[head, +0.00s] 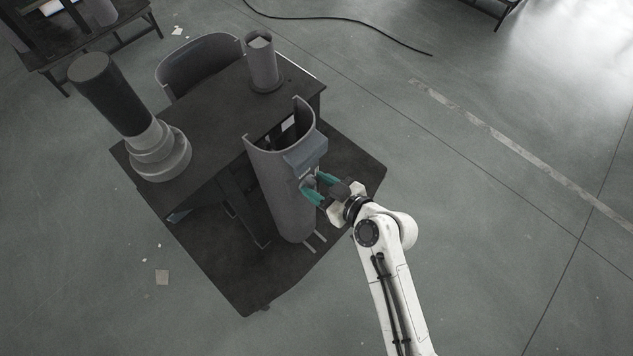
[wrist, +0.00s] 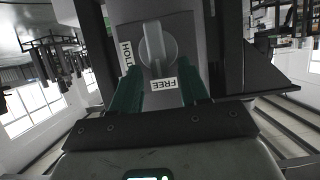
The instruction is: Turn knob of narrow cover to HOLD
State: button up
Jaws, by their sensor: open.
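The narrow cover (head: 280,195) is a tall, curved grey shell standing upright at the table's near side in the head view. Its grey knob (wrist: 156,46) faces my wrist camera, with a bar-shaped grip that runs roughly up and down in the picture. The bar's lower end points towards the FREE label (wrist: 164,85). The HOLD label (wrist: 126,54) is left of the knob. My gripper (head: 314,188) is open, its teal fingers close to the cover's front. In the wrist view the fingers lie left and right, below the knob; contact cannot be told.
A dark table (head: 218,125) carries a stepped cylinder (head: 160,155) at left and a smaller grey cylinder (head: 262,65) at the back. Another curved grey shell (head: 196,62) stands behind it. A blue-grey box (head: 306,152) sits on the cover above my fingers. Floor at right is clear.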

jog(key=shift+w+a+f, duration=0.15)
jog(key=shift+w+a, duration=0.05)
jog(key=shift+a, duration=0.05)
jog(key=shift+c, duration=0.2)
grip_shut()
